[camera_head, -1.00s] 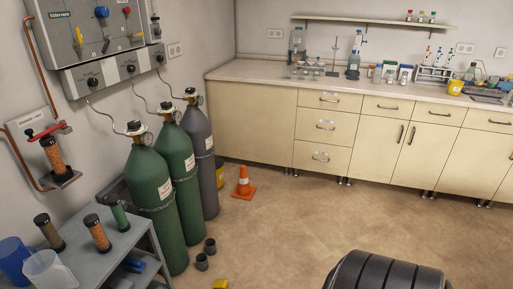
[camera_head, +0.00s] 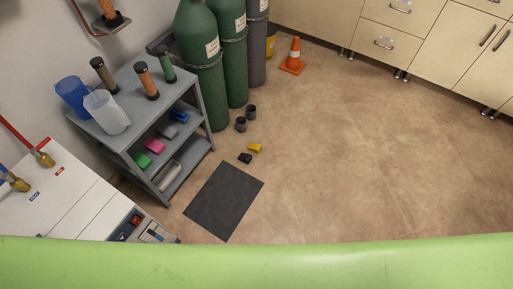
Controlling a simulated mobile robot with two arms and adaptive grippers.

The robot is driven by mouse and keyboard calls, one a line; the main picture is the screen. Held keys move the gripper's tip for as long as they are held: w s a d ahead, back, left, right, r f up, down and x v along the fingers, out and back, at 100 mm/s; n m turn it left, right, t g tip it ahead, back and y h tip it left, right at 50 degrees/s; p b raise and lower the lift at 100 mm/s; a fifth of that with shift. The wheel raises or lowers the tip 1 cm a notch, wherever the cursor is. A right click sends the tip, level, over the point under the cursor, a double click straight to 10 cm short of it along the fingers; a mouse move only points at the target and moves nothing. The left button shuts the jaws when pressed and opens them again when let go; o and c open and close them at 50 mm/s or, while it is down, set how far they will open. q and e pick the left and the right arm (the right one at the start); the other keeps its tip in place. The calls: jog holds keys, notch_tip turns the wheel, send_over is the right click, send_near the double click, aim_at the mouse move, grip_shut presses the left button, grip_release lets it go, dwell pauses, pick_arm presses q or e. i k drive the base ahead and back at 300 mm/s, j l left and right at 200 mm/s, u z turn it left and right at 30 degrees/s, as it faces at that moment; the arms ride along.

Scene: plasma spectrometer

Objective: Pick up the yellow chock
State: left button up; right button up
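The yellow chock (camera_head: 255,148) lies on the brown tiled floor in the head view, to the right of the grey shelf cart. A black chock (camera_head: 245,158) lies just below and left of it, close to it. Neither of my grippers shows in this view, so whether they are open or shut is hidden.
The grey cart (camera_head: 142,133) holds cylinders and jugs on top and coloured items below. A dark mat (camera_head: 224,201) lies in front. Floor to the right is clear.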

aim_at(255, 147)
jog(key=z, duration=0.5)
jog(key=i+z, duration=0.35)
jog(key=i, duration=3.1)
jog(key=i+u, duration=0.3)
jog(key=u, duration=0.15)
jog(key=i+l+u, duration=0.25)
jog(key=u, duration=0.15)
jog(key=i+l+u, duration=0.3)
jog(key=u, duration=0.15)
